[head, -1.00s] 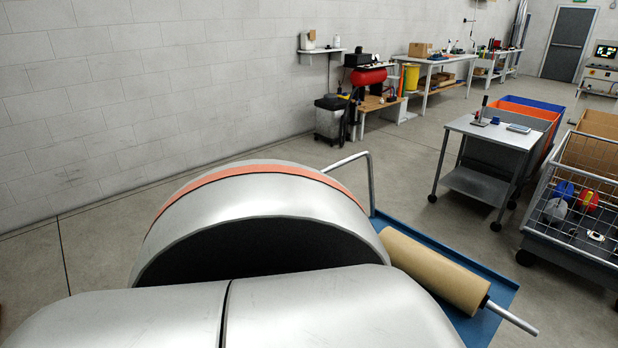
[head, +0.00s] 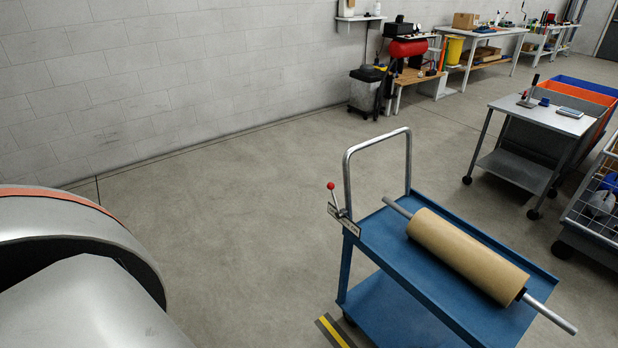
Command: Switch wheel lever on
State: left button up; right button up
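The wheel lever (head: 333,197) is a short metal rod with a red ball knob. It stands up, leaning slightly left in the picture, at the near-left corner of a blue cart (head: 375,250). A small plate with markings (head: 344,220) sits at its base, beside the foot of the cart's bent metal handle (head: 347,170); the markings are too small to read. Neither of my grippers is in view, and nothing touches the lever.
A tan roll (head: 465,252) on a metal bar lies on the cart, the bar sticking out past the right edge. A grey wheeled table (head: 540,118) and a wire-sided cart (head: 590,232) stand to the right.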

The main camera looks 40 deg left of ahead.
aim_at(334, 198)
jog(key=u, duration=1.05)
